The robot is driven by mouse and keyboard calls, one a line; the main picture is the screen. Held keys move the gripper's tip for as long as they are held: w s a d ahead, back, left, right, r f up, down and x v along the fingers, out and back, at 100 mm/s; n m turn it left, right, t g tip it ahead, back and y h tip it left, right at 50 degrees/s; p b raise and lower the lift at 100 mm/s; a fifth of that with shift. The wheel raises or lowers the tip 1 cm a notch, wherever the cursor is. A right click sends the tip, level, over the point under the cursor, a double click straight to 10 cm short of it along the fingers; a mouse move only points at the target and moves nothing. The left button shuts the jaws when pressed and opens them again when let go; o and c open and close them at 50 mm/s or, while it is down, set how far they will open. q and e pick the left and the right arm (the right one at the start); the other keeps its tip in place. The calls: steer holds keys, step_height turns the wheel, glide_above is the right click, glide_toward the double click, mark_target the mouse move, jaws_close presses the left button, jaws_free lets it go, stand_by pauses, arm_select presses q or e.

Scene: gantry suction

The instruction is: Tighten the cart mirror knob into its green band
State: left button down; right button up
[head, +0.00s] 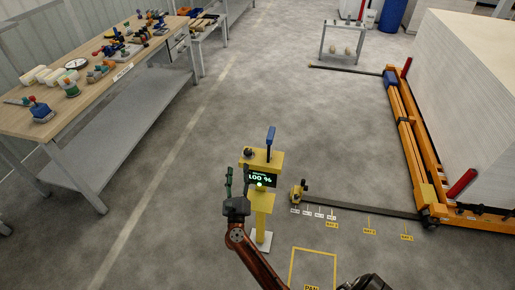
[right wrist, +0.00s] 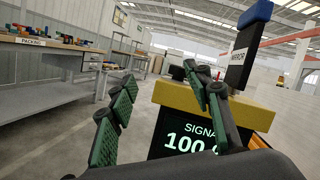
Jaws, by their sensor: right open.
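I cannot make out a green band. My right gripper (head: 238,173) is open, fingers up, left of the screen and below the knob. Its green-padded fingers also show in the wrist view (right wrist: 160,80).
A workbench (head: 110,80) with many small items stands at the left. An orange gantry frame (head: 410,150) and a large white block (head: 465,100) fill the right. A low bar (head: 370,209) with a yellow fitting (head: 298,190) lies right of the post. Floor left of the post is clear.

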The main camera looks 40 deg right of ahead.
mark_target(245, 153)
steer(key=m+g+p, duration=0.1)
steer(key=m+g, duration=0.1)
steer(key=m, duration=0.1)
steer(key=d+r+m+g+h+p, duration=0.1)
steer(key=m+g, duration=0.1)
steer(key=m, duration=0.1)
steer(key=w+d+r+m+g+h+p, duration=0.1)
steer(key=m+g, duration=0.1)
steer(key=m, duration=0.1)
steer(key=shift+d+r, duration=0.2)
steer(key=shift+d, duration=0.05)
steer(key=shift+d+f, duration=0.1)
steer(key=shift+d, duration=0.05)
arm_select(q)
steer(key=s+a+r, duration=0.1)
steer(key=s+a, duration=0.1)
steer(key=s, duration=0.4)
steer(key=shift+s+a+r+g, duration=0.15)
steer(key=shift+s+a+g, duration=0.2)
steer(key=shift+s+g, duration=0.05)
arm_select(e)
steer(key=x, duration=0.7)
steer(key=shift+d+f, duration=0.2)
steer(key=shift+d, duration=0.05)
steer(key=shift+c, duration=0.4)
